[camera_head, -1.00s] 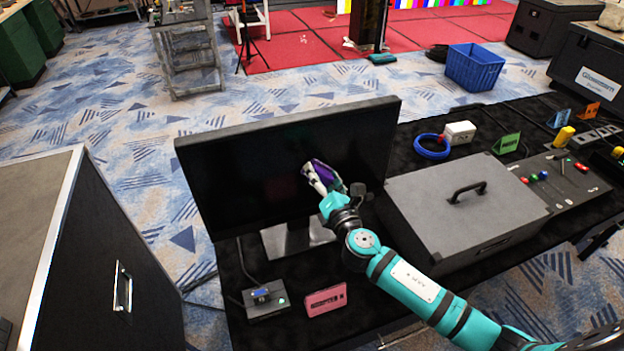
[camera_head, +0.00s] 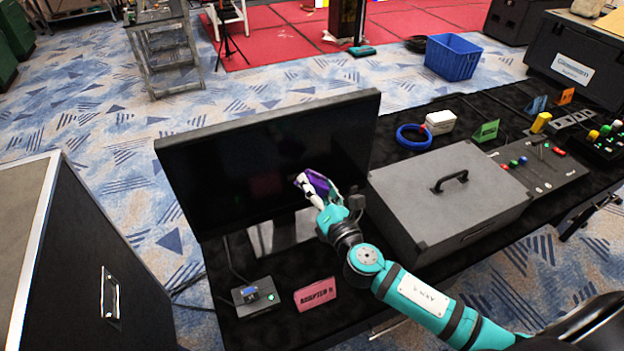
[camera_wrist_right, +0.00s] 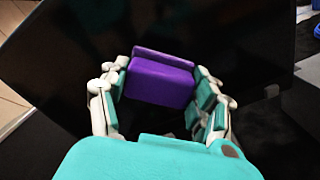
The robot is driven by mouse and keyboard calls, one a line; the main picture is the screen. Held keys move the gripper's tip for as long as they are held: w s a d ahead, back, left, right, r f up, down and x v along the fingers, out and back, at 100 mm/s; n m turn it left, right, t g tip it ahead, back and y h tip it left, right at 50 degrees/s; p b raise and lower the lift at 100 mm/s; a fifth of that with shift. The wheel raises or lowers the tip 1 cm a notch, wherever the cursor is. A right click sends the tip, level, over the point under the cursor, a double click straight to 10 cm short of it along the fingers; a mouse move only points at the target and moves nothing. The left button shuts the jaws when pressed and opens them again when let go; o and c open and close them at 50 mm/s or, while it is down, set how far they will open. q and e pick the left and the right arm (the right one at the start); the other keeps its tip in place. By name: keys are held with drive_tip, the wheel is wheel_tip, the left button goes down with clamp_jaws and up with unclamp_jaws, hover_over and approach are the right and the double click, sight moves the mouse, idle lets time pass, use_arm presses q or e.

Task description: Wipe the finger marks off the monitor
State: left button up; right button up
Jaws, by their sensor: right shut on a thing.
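The monitor (camera_head: 240,160) stands on the black-covered table with its dark screen facing me. It also fills most of the right wrist view (camera_wrist_right: 245,55). My right gripper (camera_head: 312,188) is in front of the lower right part of the screen. It is shut on a purple block-shaped wiper (camera_wrist_right: 160,82), which also shows in the head view (camera_head: 319,182). The wiper's far face points at the screen; I cannot tell whether it touches. No finger marks can be made out on the dark screen. My left gripper is not in view.
A grey lidded case (camera_head: 425,205) stands close to the right of my right gripper.

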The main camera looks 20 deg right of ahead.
drive_tip(key=shift+s, duration=0.25)
drive_tip(key=shift+s+d, duration=0.1)
drive_tip(key=shift+s, duration=1.45)
drive_tip(key=shift+w, duration=0.1)
drive_tip(key=b, duration=0.3)
approach(318, 190)
drive_tip(key=s+a+r, duration=0.2)
drive_tip(key=s+a, duration=0.1)
drive_tip(key=s, duration=0.4)
drive_tip(key=shift+s+d+h+p, duration=0.2)
drive_tip(key=shift+s+h+p, duration=0.05)
drive_tip(key=shift+h+p, duration=0.05)
